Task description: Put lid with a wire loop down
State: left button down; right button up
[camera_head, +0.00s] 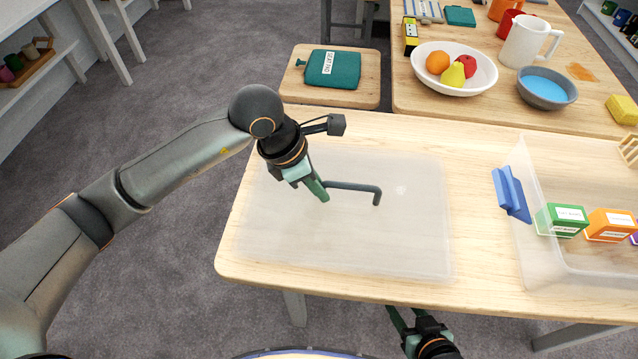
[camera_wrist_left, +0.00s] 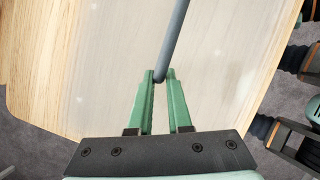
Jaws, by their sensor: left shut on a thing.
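The lid (camera_head: 415,235) is a flat translucent sheet over the left part of the wooden table, also seen in the left wrist view (camera_wrist_left: 215,75). Its dark wire loop (camera_head: 350,187) stands up from the middle. My left gripper (camera_head: 322,195) is shut on the left end of the wire loop, and the wrist view shows the grey bar (camera_wrist_left: 172,45) between the green fingertips. The lid looks flat at table level; I cannot tell whether a small gap is left under it. My right gripper (camera_head: 402,312) is low at the table's front edge, fingers apart and empty.
A clear bin (camera_head: 540,265) with small boxes (camera_head: 562,220) and a blue clip-like piece (camera_head: 511,194) stands right of the lid. Behind are a fruit bowl (camera_head: 420,78), a grey bowl (camera_head: 547,88), a white pitcher (camera_head: 525,40) and a stool with a teal pouch (camera_head: 335,68).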

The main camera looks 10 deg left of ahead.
pick_arm(q)
jog(key=c, duration=0.8)
grip_release()
jog(key=shift+c, duration=0.2)
jog(key=shift+r, duration=0.15)
jog(key=v, duration=1.1)
jog(key=shift+a+r+p, duration=0.2)
jog(key=shift+r+p, duration=0.1)
jog(key=shift+r, duration=0.05)
